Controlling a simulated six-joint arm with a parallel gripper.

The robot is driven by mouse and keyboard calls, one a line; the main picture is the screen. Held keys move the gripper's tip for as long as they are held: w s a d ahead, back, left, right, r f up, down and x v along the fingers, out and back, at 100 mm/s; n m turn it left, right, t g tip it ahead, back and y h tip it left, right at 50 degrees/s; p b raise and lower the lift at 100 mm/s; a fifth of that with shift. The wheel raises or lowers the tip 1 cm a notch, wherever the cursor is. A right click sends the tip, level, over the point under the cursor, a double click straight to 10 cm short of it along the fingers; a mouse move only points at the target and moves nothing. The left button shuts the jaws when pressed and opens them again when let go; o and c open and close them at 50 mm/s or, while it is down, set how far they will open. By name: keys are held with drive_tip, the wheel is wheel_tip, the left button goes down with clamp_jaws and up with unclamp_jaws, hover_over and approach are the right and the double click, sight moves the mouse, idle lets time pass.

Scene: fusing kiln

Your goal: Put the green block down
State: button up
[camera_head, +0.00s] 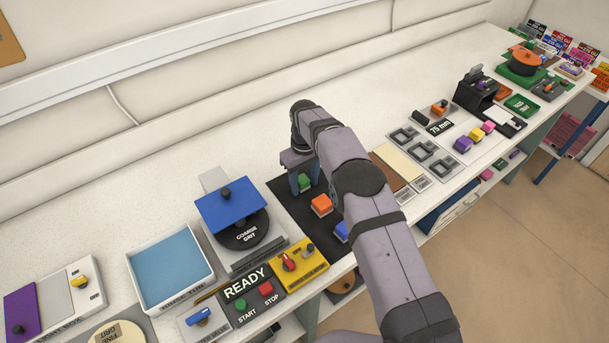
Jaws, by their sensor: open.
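The green block (304,181) sits low on the black mat (285,193), partly hidden by my gripper. My gripper (302,186) points down over it, its blue-grey fingers open on either side of the block. The block appears to rest on the mat, but I cannot tell whether a finger touches it. An orange block (321,204) stands on the same mat to the lower right, and a blue block (341,231) is partly hidden behind my arm.
To the left are the blue-topped coarse grit wheel (238,212), a blue rinse tub (170,267) and a yellow switch box (299,265). A brown and cream board (397,165) and grey square holders (427,153) lie right of my arm. The white counter behind is clear.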

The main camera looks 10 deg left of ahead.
sight(306, 181)
wheel_tip(306, 181, up, 12)
drive_tip(key=b, duration=0.2)
drive_tip(key=shift+r+b, duration=0.2)
drive_tip(key=shift+b, duration=0.2)
drive_tip(key=s+d+r+m, duration=0.1)
drive_tip(key=s+d+m, duration=0.25)
drive_tip(key=d, duration=0.55)
drive_tip(key=s+d+r+m, duration=0.1)
drive_tip(key=s+d+m, duration=0.1)
drive_tip(key=s+d, duration=0.45)
drive_tip(key=s+d+f+m, duration=0.1)
drive_tip(key=s+d+f, duration=0.2)
drive_tip(key=s, duration=0.7)
drive_tip(key=s+d+f+m, duration=0.2)
drive_tip(key=s+d+f, duration=0.1)
drive_tip(key=s+d, duration=0.5)
drive_tip(key=shift+s, duration=1.1)
drive_tip(key=shift+m, duration=0.25)
